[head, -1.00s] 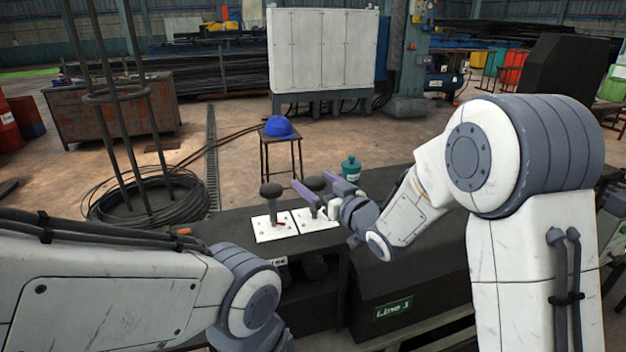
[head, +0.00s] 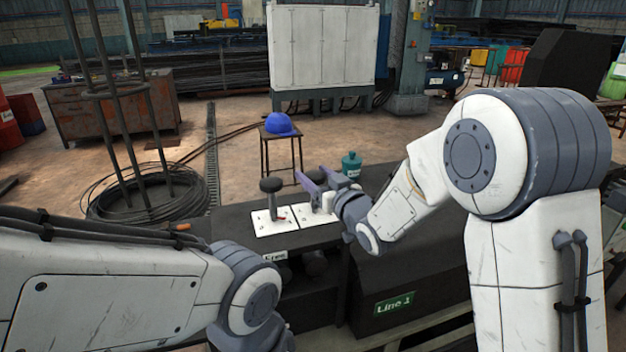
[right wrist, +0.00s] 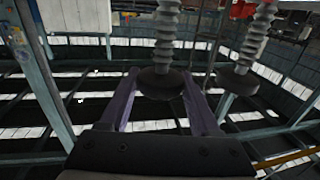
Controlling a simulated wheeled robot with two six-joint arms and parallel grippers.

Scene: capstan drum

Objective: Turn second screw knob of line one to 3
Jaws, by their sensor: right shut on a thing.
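Two dark round knobs stand on white plates on the black bench. The left knob (head: 271,185) stands free above its plate (head: 268,226). The right knob (head: 316,177) is between the purple fingers of my right gripper (head: 322,181), which is shut on it. In the right wrist view this knob (right wrist: 160,84) shows upside down under a pale ribbed stem, between the fingers (right wrist: 160,103); the other knob (right wrist: 238,80) is to the right. The right plate (head: 312,216) is partly hidden by the gripper, and its scale is too small to read. My left gripper is out of view.
A green "Line 1" label (head: 394,305) is on the bench front. A teal bottle (head: 351,165) stands behind my right gripper. A blue helmet (head: 278,125) lies on a stool behind the bench. A coil of cable (head: 140,200) lies on the floor at left.

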